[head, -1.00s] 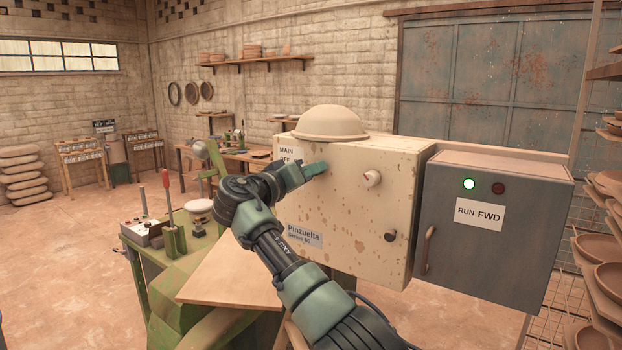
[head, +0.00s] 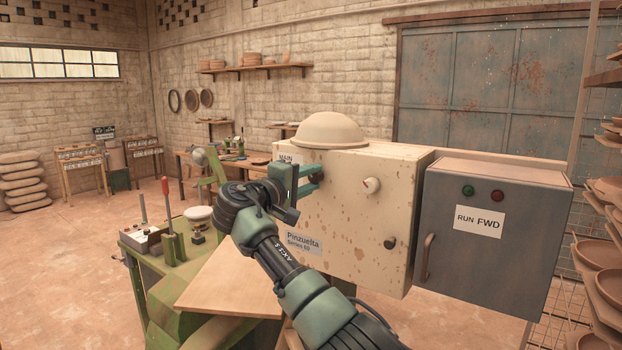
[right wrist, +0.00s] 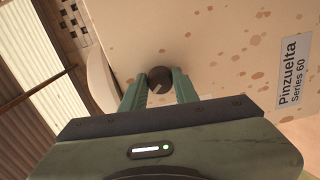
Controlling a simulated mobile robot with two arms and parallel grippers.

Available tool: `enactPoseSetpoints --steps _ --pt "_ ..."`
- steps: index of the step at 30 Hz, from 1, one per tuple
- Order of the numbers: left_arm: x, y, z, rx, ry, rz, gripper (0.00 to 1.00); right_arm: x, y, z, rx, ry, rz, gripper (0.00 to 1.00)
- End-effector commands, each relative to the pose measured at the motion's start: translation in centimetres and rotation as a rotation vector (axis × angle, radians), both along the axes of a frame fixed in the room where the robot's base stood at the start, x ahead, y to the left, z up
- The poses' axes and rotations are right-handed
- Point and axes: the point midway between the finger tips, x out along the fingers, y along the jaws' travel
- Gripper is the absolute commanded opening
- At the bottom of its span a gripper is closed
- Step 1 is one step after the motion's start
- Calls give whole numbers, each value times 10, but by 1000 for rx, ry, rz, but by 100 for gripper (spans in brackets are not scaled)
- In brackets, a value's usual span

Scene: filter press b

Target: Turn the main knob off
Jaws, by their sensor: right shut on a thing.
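The cream, rust-spotted control box (head: 340,225) stands in the middle of the head view, with a "MAIN" label (head: 286,158) at its upper left. My right gripper (head: 312,185) is at the box's face just below that label and hides the main knob in the head view. In the right wrist view the dark round main knob (right wrist: 160,78) sits between the fingertips of my right gripper (right wrist: 160,88), which are shut on it. A light mark on the knob runs at a slant. My left gripper is not in view.
A pale knob (head: 371,185) and a dark knob (head: 390,243) are also on the box. A bowl-shaped dome (head: 330,130) rests on top. A grey "RUN FWD" cabinet (head: 490,250) with unlit green and red lamps stands to the right. A green bench (head: 165,255) is at left.

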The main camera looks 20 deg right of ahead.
Motion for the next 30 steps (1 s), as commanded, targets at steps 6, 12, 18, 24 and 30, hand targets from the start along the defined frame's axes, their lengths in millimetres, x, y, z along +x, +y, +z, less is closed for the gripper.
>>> enactPoseSetpoints --steps 6,12,18,24,30 --pt "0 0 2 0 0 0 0 0 1 1 -53 65 4 0" --pt "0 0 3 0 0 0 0 0 1 1 -72 91 4 0" --pt "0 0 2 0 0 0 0 0 1 0 -75 95 4 0" --pt "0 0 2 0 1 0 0 0 1 0 -75 95 3 0" --pt "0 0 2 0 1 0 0 0 1 0 -74 95 2 51"
